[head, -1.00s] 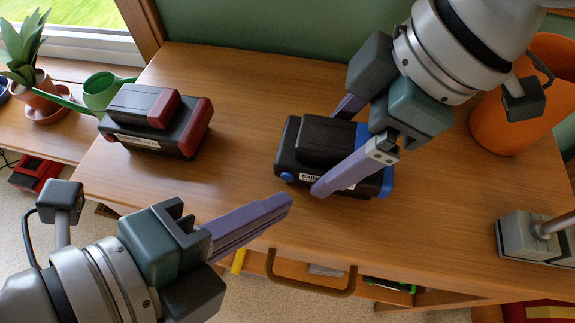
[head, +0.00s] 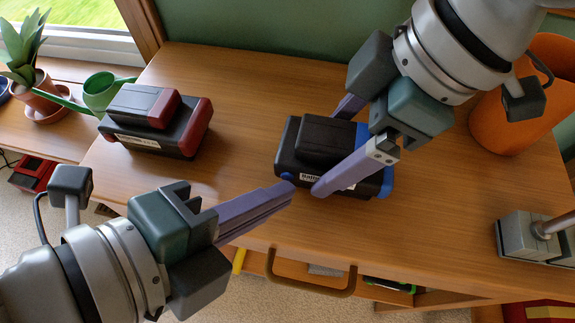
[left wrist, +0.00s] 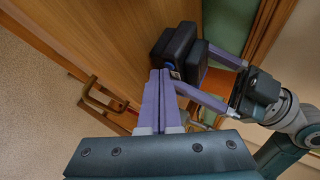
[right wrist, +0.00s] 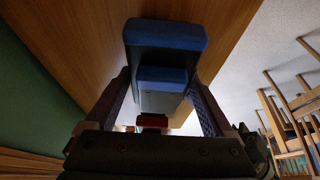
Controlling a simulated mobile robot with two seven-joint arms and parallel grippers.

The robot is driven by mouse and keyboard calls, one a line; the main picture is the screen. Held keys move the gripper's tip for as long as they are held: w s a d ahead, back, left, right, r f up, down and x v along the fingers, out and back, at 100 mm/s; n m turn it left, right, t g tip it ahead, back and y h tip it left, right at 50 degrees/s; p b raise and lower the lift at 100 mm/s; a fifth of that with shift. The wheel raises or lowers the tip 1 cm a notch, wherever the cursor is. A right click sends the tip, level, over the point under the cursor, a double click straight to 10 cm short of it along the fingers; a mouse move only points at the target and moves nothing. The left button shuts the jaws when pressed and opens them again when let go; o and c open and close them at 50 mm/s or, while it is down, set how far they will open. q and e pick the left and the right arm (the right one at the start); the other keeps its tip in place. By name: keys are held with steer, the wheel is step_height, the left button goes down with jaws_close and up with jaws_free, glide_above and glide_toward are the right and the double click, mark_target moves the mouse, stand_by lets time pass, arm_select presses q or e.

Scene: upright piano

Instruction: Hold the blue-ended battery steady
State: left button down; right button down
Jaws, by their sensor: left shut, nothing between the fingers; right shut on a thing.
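The blue-ended battery (head: 312,143) is a black block with blue ends and a white label, lying on the wooden table. My right gripper (head: 332,148) is shut on it, one purple finger on the near side and one on the far side. The right wrist view shows its blue end (right wrist: 166,35) between the fingers. My left gripper (head: 289,188) is shut and empty, its tips at the battery's near left corner, close to a small blue round part. I cannot tell whether they touch. In the left wrist view the battery (left wrist: 178,48) is just beyond the closed fingertips (left wrist: 160,74).
A red-ended battery (head: 157,120) lies on the table's left part. A green watering can (head: 103,92) and a potted plant (head: 42,98) stand at the window. An orange container (head: 512,108) and a grey block with a metal rod (head: 525,237) are on the right.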

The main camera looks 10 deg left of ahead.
arm_select(q)
steer(key=shift+w, duration=0.2)
stand_by(0.4)
steer(key=shift+s, duration=0.8)
steer(key=s, duration=0.5)
stand_by(0.7)
arm_select(e)
jaws_free()
steer(key=shift+r, duration=0.15)
